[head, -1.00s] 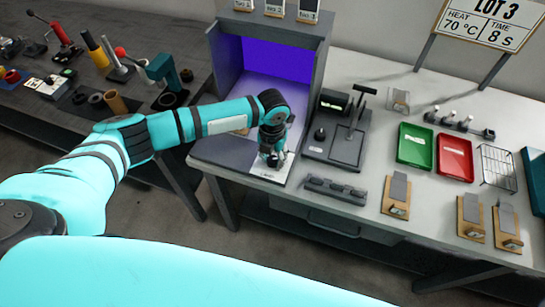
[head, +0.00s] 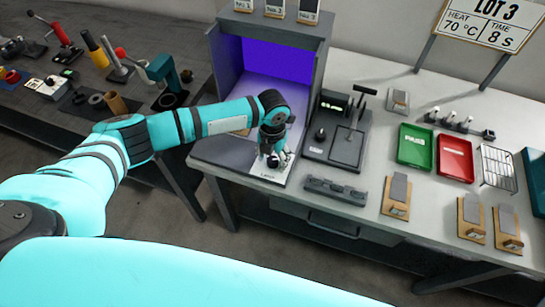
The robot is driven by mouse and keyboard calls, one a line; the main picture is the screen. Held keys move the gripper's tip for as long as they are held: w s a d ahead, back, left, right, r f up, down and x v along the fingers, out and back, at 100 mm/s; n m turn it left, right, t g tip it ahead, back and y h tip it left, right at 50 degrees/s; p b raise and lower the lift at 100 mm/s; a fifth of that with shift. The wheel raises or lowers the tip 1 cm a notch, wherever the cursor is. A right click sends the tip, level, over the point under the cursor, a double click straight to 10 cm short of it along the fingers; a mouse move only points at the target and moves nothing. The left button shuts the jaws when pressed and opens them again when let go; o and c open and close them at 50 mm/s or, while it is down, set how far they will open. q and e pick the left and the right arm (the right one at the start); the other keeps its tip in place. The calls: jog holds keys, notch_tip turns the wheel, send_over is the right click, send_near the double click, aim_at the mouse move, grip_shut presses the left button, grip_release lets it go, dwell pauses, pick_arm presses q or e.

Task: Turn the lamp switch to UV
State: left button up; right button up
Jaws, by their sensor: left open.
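The lamp switch sits on a small white plate (head: 266,174) at the front of the grey booth (head: 225,60), which glows violet inside. Small lettering on the plate's front edge is too small to read surely. My left gripper (head: 272,160) points down over this plate, fingers open around or just above the switch. The fingers hide most of the switch, so I cannot tell its setting or whether they touch it. My right gripper is not in view.
A black press-like device (head: 338,135) stands right of the booth. A grey rack (head: 336,190) lies in front of it. Green (head: 416,160) and red (head: 455,170) trays and a wire rack (head: 498,168) are further right. A dark bench (head: 120,60) with tools is at left.

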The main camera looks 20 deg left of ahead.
aim_at(273, 160)
pick_arm(q)
notch_tip(273, 160, up, 12)
dwell(0.4)
dwell(0.4)
